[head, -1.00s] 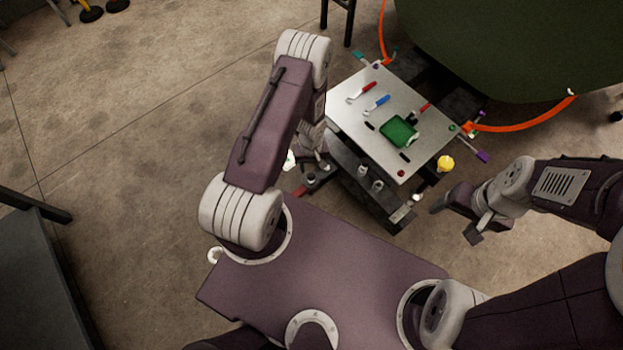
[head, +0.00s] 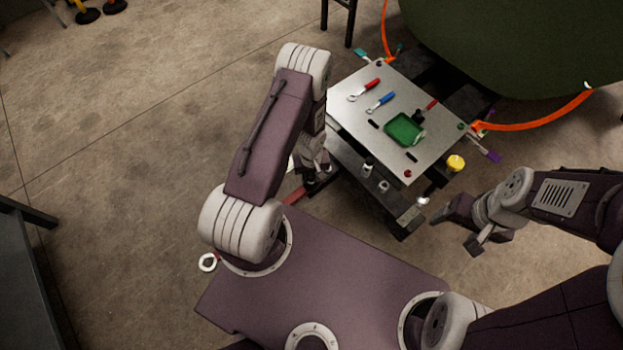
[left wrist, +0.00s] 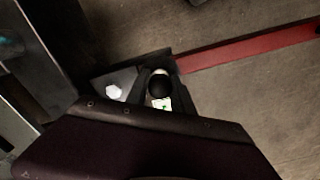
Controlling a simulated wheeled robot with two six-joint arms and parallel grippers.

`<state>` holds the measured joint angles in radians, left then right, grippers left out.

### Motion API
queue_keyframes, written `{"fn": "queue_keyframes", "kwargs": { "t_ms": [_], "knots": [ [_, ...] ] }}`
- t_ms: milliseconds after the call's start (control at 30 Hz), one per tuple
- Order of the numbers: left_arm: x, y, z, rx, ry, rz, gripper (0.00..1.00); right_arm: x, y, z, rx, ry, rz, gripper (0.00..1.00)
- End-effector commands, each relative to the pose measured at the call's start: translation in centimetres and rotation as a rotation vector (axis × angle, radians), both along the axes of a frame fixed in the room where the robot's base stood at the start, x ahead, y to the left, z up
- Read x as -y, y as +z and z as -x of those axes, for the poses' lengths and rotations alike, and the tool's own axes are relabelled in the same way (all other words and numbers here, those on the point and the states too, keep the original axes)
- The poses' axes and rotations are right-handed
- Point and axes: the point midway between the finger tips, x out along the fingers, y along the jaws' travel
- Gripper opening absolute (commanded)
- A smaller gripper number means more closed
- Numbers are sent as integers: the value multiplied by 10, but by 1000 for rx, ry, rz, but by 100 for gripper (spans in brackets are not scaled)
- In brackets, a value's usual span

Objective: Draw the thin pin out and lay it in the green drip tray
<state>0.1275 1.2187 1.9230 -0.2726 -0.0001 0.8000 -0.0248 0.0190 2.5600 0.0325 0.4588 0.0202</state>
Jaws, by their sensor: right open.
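The green drip tray (head: 404,130) lies on the grey-topped cart (head: 350,112), near the middle of its right half. I cannot make out the thin pin for certain. Small metal fittings (head: 367,168) stand along the cart's near side. My left gripper (head: 316,178) hangs low at the cart's near left corner, mostly behind its own arm. In the left wrist view a black round knob (left wrist: 159,86) shows between dark parts; whether my jaws hold anything is unclear. My right gripper (head: 462,230) is open and empty, right of the cart and apart from it.
Red-handled (head: 364,90) and blue-handled (head: 380,102) tools lie on the cart top. A yellow knob (head: 455,163) sits at its right corner. A red bar (left wrist: 250,45) crosses the floor. Orange hoses (head: 535,125) run beside the large green body (head: 500,45). Floor at left is open.

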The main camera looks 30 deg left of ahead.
Motion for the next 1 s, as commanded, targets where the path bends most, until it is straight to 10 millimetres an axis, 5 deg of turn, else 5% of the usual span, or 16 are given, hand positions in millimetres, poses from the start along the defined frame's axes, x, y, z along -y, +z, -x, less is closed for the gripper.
{"fn": "queue_keyframes", "kwargs": {
  "t_ms": [1000],
  "knots": [
    [0,27,0,0,-1,0,0,0,27,0,0,0,0,73]
  ]
}}
